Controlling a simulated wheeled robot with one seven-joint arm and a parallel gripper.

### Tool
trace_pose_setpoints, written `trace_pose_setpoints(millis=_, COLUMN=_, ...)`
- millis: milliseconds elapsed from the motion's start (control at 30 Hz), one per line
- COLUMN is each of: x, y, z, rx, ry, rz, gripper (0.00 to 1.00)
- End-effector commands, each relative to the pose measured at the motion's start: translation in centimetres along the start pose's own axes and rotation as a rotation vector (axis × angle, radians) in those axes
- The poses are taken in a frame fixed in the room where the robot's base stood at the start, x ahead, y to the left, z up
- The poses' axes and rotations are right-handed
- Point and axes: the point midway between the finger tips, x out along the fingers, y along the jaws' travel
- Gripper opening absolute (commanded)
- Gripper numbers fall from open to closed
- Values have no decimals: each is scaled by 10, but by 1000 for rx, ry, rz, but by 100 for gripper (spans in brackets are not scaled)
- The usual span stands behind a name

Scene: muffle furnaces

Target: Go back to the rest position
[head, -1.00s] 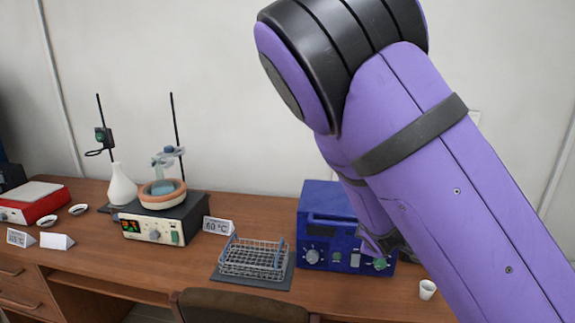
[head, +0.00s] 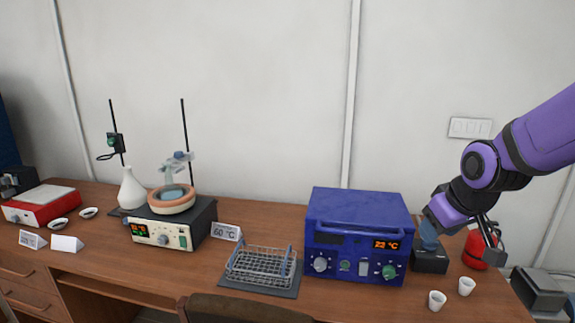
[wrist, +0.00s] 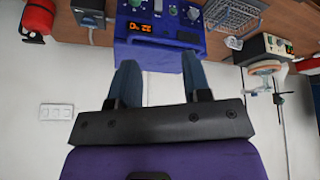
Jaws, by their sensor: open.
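My gripper (head: 429,236) is at the right in the head view, in the air to the right of the blue muffle furnace (head: 360,235). In the wrist view my gripper (wrist: 160,68) has its two blue fingers spread apart with nothing between them. The wrist view is turned upside down. The blue furnace (wrist: 160,58) shows there beyond the fingertips, its display lit. Its door looks shut in the head view.
A wire rack (head: 262,268) stands on a dark mat left of the furnace. Two white cups (head: 437,300) stand near the front right edge. A red fire extinguisher (head: 477,250) is behind my gripper. A hotplate (head: 170,225) with a bath stands further left. A chair back (head: 245,309) is in front.

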Motion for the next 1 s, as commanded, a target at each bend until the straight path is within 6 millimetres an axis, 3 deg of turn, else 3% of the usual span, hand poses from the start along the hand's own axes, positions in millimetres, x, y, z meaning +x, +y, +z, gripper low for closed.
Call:
trace_pose_setpoints(millis=100, x=-37, y=1, z=11, rx=60, ry=11, rz=-18, gripper=44)
trace_pose_setpoints(millis=500, x=-141, y=-15, z=69, rx=218, ry=13, rz=2, gripper=44)
trace_pose_setpoints(millis=700, x=-171, y=-28, z=96, rx=270, ry=4, rz=42, gripper=44)
trace_pose_setpoints(millis=1000, x=-180, y=-33, z=106, rx=290, ry=-2, rz=59, gripper=44)
